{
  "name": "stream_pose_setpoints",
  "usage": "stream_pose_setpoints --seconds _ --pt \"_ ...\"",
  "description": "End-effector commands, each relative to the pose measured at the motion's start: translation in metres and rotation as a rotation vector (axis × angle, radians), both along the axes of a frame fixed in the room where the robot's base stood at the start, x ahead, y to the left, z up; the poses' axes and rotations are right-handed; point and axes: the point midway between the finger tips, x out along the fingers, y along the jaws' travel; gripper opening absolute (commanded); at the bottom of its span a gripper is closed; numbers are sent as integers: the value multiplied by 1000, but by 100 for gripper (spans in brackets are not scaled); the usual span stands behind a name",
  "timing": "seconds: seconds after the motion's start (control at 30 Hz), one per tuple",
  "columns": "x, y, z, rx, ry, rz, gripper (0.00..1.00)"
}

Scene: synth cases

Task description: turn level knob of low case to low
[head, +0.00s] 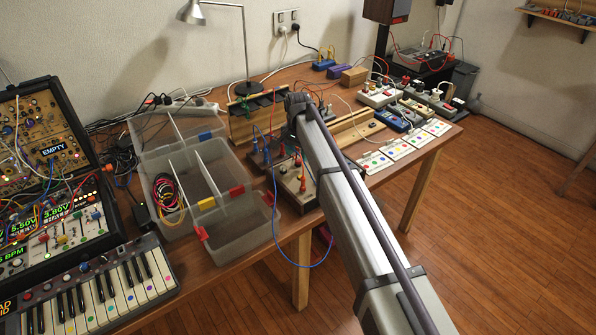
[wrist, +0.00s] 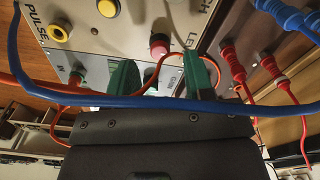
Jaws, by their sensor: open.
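In the wrist view, a beige panel (wrist: 120,32) with dark lettering, partly reading PULSE and LE, fills the top. A red knob (wrist: 160,45) stands on it beside the LE lettering, and I take it as the level knob; its pointer is not readable. My gripper (wrist: 158,78) is open, with green fingertips spread to either side below the knob, apart from it. In the head view, a small wood-sided case (head: 296,184) with red and orange parts sits near the table's front edge; it looks like the same case. My arm hides the gripper there.
A blue cable (wrist: 140,101) crosses in front of the fingers, and a red cable (wrist: 172,57) loops close to the knob. Clear plastic bins (head: 225,215) stand left of the case.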

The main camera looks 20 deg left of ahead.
Motion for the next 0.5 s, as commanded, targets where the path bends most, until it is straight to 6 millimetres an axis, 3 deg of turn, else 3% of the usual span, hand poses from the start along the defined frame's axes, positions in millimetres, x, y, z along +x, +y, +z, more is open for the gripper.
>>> stream_pose_setpoints --seconds 0.03,0.13,0.43,0.5 --pt "0 0 -23 0 0 0 48" --pt "0 0 -34 0 0 0 48" --pt "0 0 -32 0 0 1 48" --pt "0 0 -32 0 0 1 41"
